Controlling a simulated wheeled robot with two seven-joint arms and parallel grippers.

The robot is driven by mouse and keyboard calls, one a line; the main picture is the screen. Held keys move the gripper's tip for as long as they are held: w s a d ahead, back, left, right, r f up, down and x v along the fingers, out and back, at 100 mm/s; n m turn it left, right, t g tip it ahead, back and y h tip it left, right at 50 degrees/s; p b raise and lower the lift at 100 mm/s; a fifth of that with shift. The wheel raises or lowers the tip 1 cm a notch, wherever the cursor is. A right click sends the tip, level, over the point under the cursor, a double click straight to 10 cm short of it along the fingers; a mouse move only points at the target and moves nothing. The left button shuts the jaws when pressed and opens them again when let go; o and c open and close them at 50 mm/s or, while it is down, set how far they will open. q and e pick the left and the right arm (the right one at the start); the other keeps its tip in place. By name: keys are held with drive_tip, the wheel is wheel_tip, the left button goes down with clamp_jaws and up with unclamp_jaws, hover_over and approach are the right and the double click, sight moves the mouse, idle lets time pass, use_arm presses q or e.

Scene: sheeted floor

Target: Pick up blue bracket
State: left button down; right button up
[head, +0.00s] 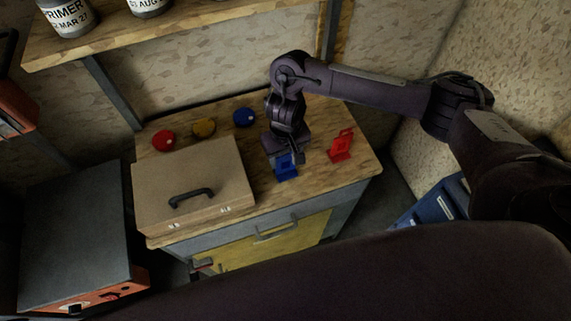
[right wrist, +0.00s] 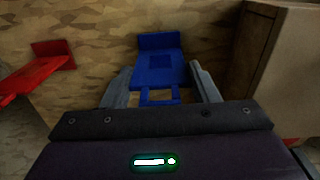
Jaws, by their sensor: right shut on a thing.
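The blue bracket (head: 286,168) is at the front middle of the wooden cabinet top in the head view. It also fills the middle of the right wrist view (right wrist: 160,68). My right gripper (head: 284,156) reaches down over it from behind and is shut on it, with one finger on each side in the right wrist view (right wrist: 162,88). I cannot tell whether the bracket is touching the wood or just above it. My left gripper is not in view.
A red bracket (head: 341,146) lies right of the blue one. A tan case (head: 194,183) with a black handle covers the top's left side. Red (head: 163,141), yellow (head: 204,127) and blue (head: 244,117) round objects lie behind it. A shelf (head: 190,22) with cans overhangs the back left.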

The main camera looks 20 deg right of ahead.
drive_tip(key=c, duration=0.3)
drive_tip(key=shift+r, duration=0.15)
